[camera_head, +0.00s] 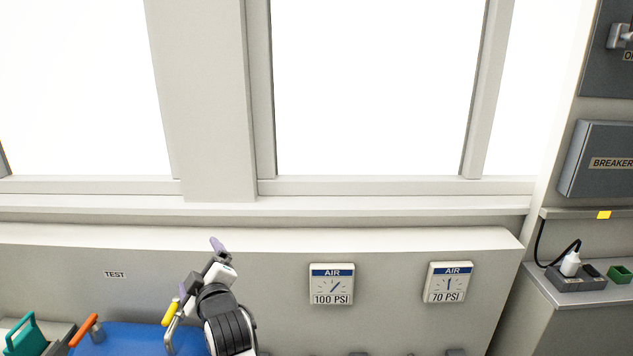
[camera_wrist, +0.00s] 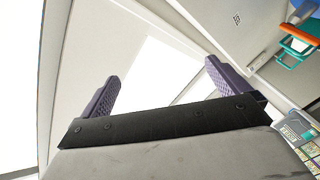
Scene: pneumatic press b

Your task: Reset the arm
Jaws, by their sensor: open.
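My gripper (camera_head: 201,268) is raised in front of the grey panel, left of centre in the head view. In the wrist view my gripper (camera_wrist: 161,78) shows its two purple ridged fingers wide apart. Nothing is between them; a bright window opening shows beyond. My black and white wrist is below the gripper in the head view. It hides part of the blue surface behind it.
A yellow-topped handle (camera_head: 170,312) stands close to my gripper at the blue surface (camera_head: 125,338). An orange handle (camera_head: 83,330) and a teal handle (camera_head: 24,336) are at left. Two air gauges (camera_head: 332,284) (camera_head: 448,282) are on the panel. A power strip (camera_head: 578,281) lies at right.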

